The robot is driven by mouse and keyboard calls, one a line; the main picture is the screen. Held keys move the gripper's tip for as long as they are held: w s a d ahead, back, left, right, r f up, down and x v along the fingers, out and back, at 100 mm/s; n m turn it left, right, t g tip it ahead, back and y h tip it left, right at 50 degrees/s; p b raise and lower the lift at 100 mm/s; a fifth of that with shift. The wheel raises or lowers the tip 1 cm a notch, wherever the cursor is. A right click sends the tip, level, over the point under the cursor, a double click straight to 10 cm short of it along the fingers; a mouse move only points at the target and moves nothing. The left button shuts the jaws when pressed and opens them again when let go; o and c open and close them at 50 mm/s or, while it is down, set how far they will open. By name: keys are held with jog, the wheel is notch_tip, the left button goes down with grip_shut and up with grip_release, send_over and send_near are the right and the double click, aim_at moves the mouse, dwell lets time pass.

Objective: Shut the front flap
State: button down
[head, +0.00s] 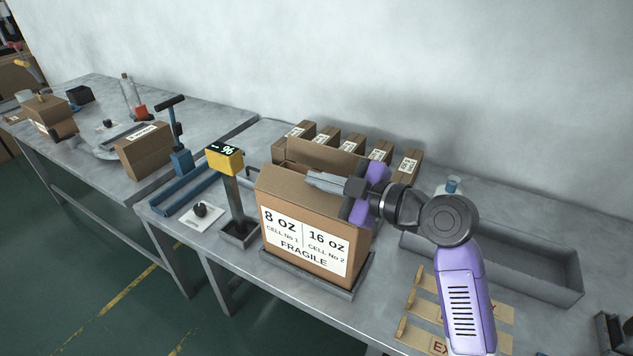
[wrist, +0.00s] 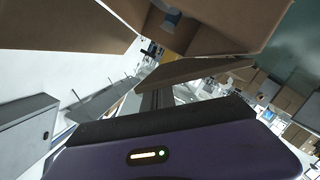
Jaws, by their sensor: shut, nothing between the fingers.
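The open-topped cardboard carton (head: 350,262) stands in a shallow grey tray (head: 300,277), its 8 oz and 16 oz FRAGILE label facing the front. The front flap (head: 285,188) is the plain panel above the label; its exact angle is hard to tell. The back flap (head: 325,156) stands up behind. My gripper (head: 312,178) is shut and empty, reaching from the right across the carton's top, between these two flaps. In the wrist view my fingers (wrist: 157,98) show close to a brown cardboard panel (wrist: 195,69); whether they touch cannot be told.
Several small labelled cartons (head: 408,165) stand in a row behind. A yellow display post (head: 226,158) reading 96 stands close on the left. A wall closes the back.

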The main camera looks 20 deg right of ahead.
jog(key=m, duration=0.1)
jog(key=w+d+f+m, duration=0.1)
jog(key=shift+d+f+m+g+y, duration=0.15)
jog(key=shift+m+g+y, duration=0.25)
jog(key=shift+w+d+f+m+g+y+b, duration=0.15)
jog(key=shift+w+d+f+m+g+y, duration=0.1)
jog(key=shift+f+m, duration=0.5)
jog(key=shift+w+d+f+m+g+y+b, duration=0.15)
jog(key=shift+d+f+m+g+y, duration=0.15)
jog(key=shift+m, duration=0.75)
jog(key=shift+a+r, duration=0.1)
